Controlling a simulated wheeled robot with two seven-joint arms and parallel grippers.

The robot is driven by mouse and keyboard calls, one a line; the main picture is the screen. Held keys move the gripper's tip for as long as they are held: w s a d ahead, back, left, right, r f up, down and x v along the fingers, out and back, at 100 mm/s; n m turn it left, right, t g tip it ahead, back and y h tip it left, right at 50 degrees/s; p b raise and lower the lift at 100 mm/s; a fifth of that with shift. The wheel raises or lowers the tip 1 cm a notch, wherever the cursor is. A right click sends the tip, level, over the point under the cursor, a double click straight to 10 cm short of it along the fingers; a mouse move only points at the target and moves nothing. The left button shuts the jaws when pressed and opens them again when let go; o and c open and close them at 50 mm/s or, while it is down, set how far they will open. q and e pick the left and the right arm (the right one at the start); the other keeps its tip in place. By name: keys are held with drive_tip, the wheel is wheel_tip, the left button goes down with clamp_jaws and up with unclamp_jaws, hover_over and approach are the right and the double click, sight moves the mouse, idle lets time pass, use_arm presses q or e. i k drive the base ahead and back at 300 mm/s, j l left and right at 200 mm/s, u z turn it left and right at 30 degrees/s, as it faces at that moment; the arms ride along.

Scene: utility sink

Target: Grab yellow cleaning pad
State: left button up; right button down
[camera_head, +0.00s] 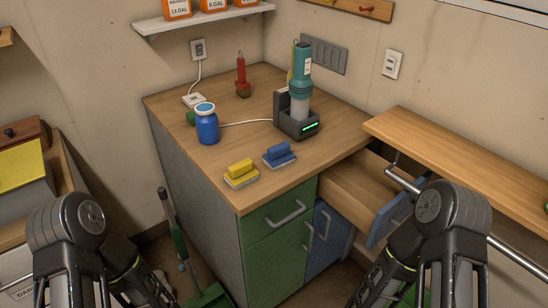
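The yellow cleaning pad (240,170) lies on the wooden counter (220,155) near its front left edge. It has a yellow grip on top and a pale base. A similar blue pad (279,151) lies just behind and to the right of it, with a small gap between them. Nothing covers the yellow pad. Dark links of both my arms show at the bottom left and bottom right, well apart from the pads. I cannot see the fingertips of either gripper.
A blue jar (206,127), a red-handled brush (242,76) and a teal device in a dark dock (299,124) stand farther back. A green-handled tool (172,225) stands left of the cabinet.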

sight(242, 174)
drive_tip(key=z, duration=2.05)
drive_tip(key=k+j, duration=1.1)
drive_tip(key=i, duration=0.4)
